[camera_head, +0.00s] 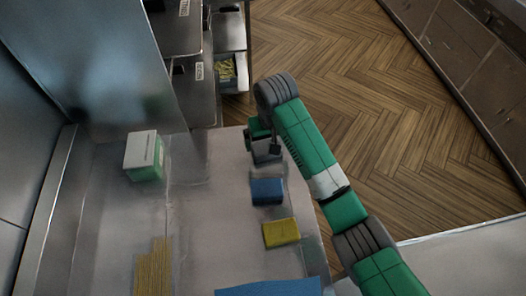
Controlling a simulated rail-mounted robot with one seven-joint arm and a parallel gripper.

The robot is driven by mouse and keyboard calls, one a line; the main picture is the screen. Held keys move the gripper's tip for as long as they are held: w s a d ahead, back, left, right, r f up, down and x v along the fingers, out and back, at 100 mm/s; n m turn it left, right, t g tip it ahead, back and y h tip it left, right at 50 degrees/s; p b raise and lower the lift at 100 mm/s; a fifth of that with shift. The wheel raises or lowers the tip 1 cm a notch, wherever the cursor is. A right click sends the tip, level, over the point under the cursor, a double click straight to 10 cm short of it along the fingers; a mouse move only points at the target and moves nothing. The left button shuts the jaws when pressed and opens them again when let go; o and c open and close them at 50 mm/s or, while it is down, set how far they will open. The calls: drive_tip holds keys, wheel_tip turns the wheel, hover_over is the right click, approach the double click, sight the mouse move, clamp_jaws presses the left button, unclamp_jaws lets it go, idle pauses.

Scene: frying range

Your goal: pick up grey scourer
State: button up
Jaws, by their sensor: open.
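A grey block (264,155), which looks like the grey scourer, lies on the steel counter near its far right edge. My gripper (267,143) is above it at the end of my green arm and covers part of it. The jaws are open. I cannot tell from this view how high the fingers are above the scourer or whether they touch it.
A blue scourer (267,191) and a yellow one (281,233) lie in a row nearer on the counter (215,215). A white and green box (145,156) stands at left. Yellow sticks (153,270) and a blue cloth-like item (268,287) lie at the front.

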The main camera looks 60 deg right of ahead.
sight(267, 147)
drive_tip(key=f, duration=0.3)
drive_tip(key=w+f, duration=0.1)
drive_tip(key=f, duration=0.1)
drive_tip(key=shift+d+f+b, duration=0.2)
drive_tip(key=shift+d+b, duration=0.1)
drive_tip(key=shift+b, duration=0.05)
drive_tip(key=shift+c, duration=0.2)
drive_tip(key=c, duration=0.9)
wheel_tip(267, 147, up, 10)
drive_tip(key=shift+r+p, duration=0.1)
drive_tip(key=shift+p, duration=0.5)
drive_tip(key=shift+o, duration=0.7)
drive_tip(key=shift+c, duration=0.3)
